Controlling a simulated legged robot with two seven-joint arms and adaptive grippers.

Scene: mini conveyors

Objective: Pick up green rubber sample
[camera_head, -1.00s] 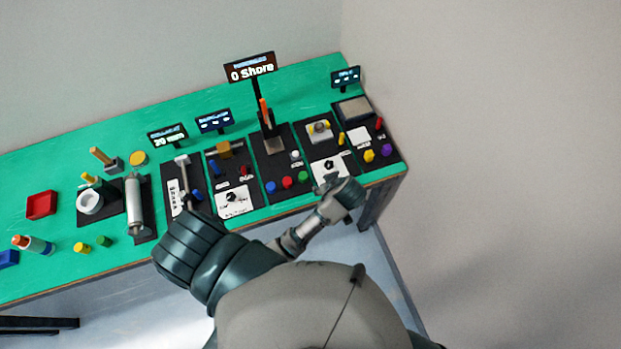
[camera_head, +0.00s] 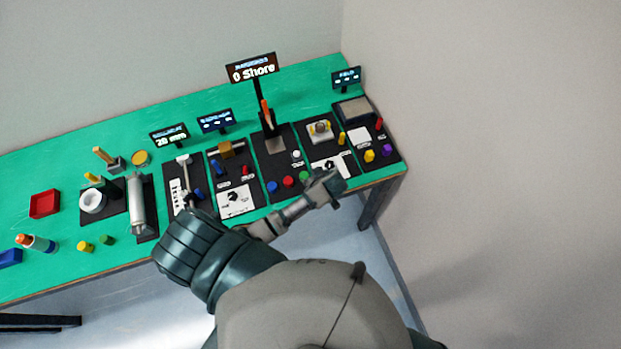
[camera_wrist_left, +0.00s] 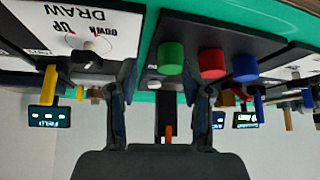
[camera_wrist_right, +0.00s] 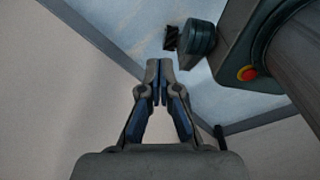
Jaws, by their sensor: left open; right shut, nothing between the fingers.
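A green rubber sample (camera_head: 305,176), a short cylinder, stands beside a red sample (camera_head: 288,181) and a blue sample (camera_head: 272,187) on the black plate under the "0 Shore" display. My left gripper (camera_head: 326,183) is just to its right, at the table's front edge. In the left wrist view, my left gripper (camera_wrist_left: 168,82) is open and empty, and the green sample (camera_wrist_left: 171,57) shows between and beyond its fingertips. The red (camera_wrist_left: 212,63) and blue (camera_wrist_left: 245,67) samples show there too. My right gripper (camera_wrist_right: 158,68) is shut and empty, away from the table.
Next to the sample plate is a panel with a dark knob (camera_wrist_left: 86,58). A separate small green cylinder (camera_head: 107,239) and a yellow one (camera_head: 85,246) stand at the table's left. A red tray (camera_head: 44,204) is farther left. Bare green tabletop (camera_head: 312,92) shows behind the stations.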

